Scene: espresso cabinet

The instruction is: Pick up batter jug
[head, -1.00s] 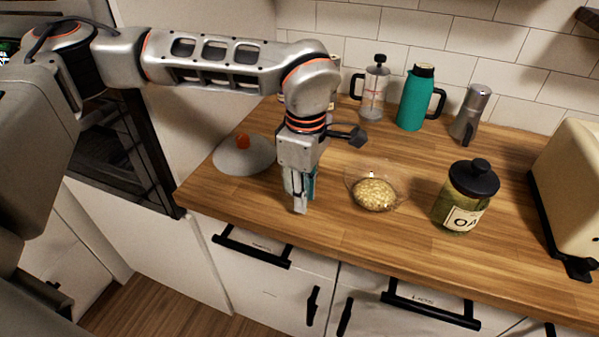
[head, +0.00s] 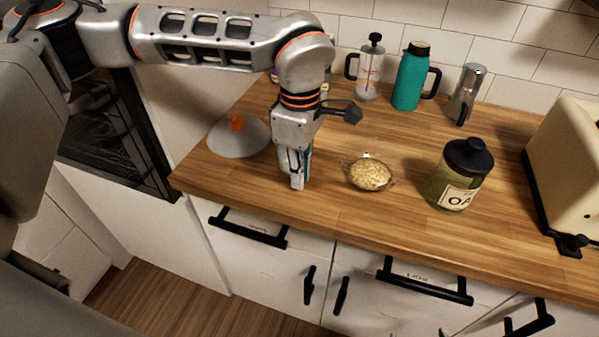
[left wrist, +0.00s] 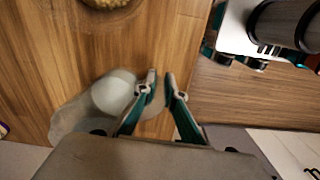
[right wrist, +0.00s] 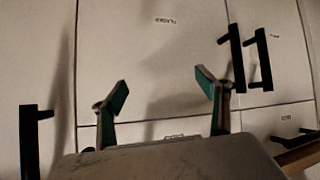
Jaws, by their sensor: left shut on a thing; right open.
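My left gripper (head: 296,182) points down over the wooden counter, with its fingertips low near the front edge. In the left wrist view, its fingers (left wrist: 161,82) are close together against a pale, rounded, translucent thing (left wrist: 113,93). I take this to be the batter jug. Its outline is unclear, and I cannot tell whether it touches the counter. In the head view the gripper hides most or all of it. My right gripper (right wrist: 161,85) is open and empty, in front of white cabinet fronts.
A bowl of pale food (head: 369,175) and a green-filled jar (head: 456,182) stand to the right. A glass press (head: 370,78), teal flask (head: 410,82), moka pot (head: 467,92) and cream toaster (head: 570,165) stand farther off.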

